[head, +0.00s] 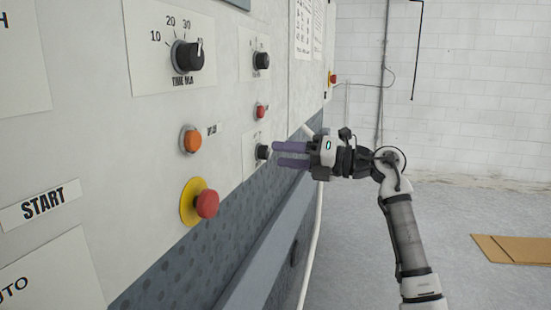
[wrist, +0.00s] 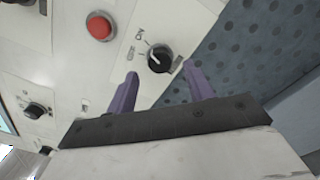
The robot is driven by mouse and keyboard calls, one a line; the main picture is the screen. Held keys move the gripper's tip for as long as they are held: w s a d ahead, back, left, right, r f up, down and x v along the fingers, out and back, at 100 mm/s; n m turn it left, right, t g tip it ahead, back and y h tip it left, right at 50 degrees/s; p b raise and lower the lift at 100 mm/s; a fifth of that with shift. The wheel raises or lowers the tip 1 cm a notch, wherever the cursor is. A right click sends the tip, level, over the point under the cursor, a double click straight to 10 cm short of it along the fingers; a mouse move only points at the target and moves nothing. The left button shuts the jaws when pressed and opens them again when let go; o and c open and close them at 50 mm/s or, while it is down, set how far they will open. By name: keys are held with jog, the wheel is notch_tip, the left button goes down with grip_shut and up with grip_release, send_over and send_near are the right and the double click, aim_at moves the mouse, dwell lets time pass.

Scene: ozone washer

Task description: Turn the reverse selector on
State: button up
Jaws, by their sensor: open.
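A small black selector knob (head: 262,152) sits low on the white panel, near its lower edge. My gripper (head: 274,154) is open, with two purple fingers pointing at the panel. In the wrist view its fingertips (wrist: 160,70) lie to either side of the knob in the picture. No contact shows. Whether the fingertips reach the knob's depth I cannot tell.
A red button (wrist: 100,26) lies close beside the knob. Other controls on the panel are a yellow-ringed red stop button (head: 207,204), an orange button (head: 192,140) and a larger dial (head: 188,55). A blue-grey ledge (head: 268,252) juts out below. The floor at right is clear around flat cardboard (head: 515,249).

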jog(key=b+v, duration=0.2)
jog(key=v, duration=0.8)
jog(key=shift+d, duration=0.35)
jog(key=shift+s, duration=0.1)
